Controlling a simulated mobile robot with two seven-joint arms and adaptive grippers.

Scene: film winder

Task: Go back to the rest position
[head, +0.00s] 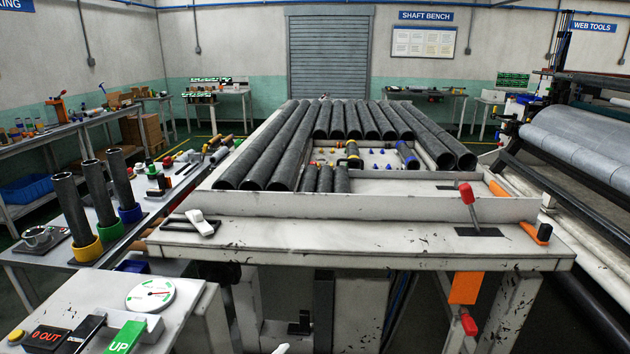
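Neither of my grippers can be made out in the head view, so whether they are open or shut is not shown. In front of me stands a long white bench (340,235) with worn edges. Long black tubes (280,150) lie side by side on it, with a few short black tubes (325,180) in its middle. A red-knobbed lever (467,195) stands upright at the bench's right front. A white-handled tool (200,222) lies at its left front.
Three upright black tubes (100,195) stand in coloured collars on the left table. A control stand (185,300) with a dial (150,294) and green UP key (125,338) is at the lower left. A large grey roller (590,140) is at right.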

